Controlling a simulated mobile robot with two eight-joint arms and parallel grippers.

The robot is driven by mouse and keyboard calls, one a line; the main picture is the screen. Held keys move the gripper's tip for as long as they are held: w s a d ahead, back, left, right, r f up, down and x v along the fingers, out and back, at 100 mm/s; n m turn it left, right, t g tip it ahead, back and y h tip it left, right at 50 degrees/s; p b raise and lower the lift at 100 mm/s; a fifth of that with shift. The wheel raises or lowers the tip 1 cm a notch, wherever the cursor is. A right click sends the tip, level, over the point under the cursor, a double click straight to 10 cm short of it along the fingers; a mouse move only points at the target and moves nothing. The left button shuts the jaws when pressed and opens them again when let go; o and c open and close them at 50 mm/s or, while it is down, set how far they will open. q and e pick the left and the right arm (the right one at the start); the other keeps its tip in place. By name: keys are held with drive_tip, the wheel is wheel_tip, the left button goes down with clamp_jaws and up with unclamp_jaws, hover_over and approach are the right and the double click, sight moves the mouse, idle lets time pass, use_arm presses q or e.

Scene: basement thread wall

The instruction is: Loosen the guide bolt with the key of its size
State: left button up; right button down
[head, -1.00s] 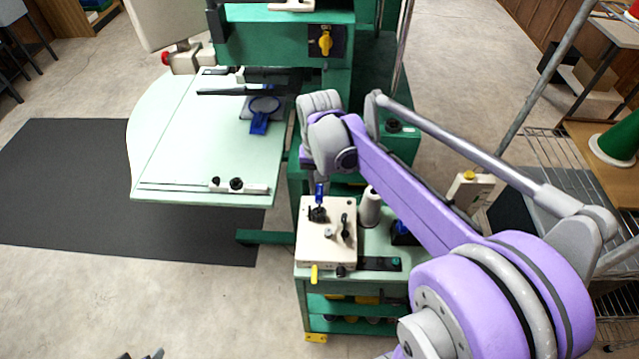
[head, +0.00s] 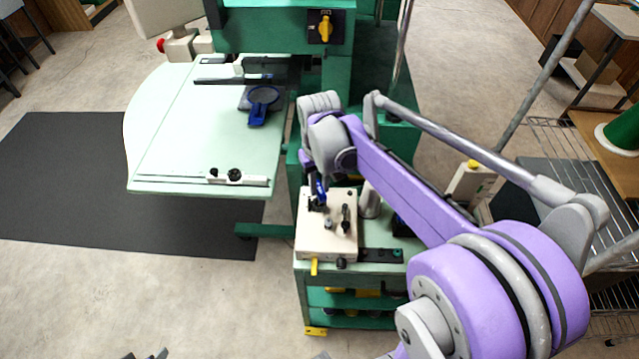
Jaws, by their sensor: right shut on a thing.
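My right gripper (head: 316,188) points down over the back left of a beige block (head: 316,238) on the green cart. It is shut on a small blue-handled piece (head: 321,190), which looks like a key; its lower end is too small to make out. Other dark small pieces (head: 346,217) stand upright in the block's top. A pale bar with dark knobs (head: 234,174) lies along the front edge of the machine table (head: 190,140); I cannot tell which part is the guide bolt. Only grey tips of my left gripper (head: 146,355) show at the bottom edge.
The green machine (head: 280,28) stands behind its pale table, where a blue-handled round piece (head: 259,106) lies. A grey cylinder (head: 369,201) stands beside the block. A wire shelf (head: 560,160) is at right. The floor and dark mat (head: 80,190) at left are clear.

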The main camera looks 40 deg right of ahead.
drive_tip(key=n, duration=1.6)
drive_tip(key=c, duration=0.7)
unclamp_jaws()
drive_tip(key=shift+o, duration=0.2)
wheel_tip(320, 180, up, 11)
drive_tip(key=p, duration=0.1)
drive_tip(key=s+a+f+m+t, duration=0.5)
drive_tip(key=s+a+f+m, duration=0.6)
drive_tip(key=a+f+m, duration=0.1)
drive_tip(key=shift+a+f+m, duration=0.35)
drive_tip(key=shift+f+m, duration=0.05)
drive_tip(key=shift+f, duration=0.1)
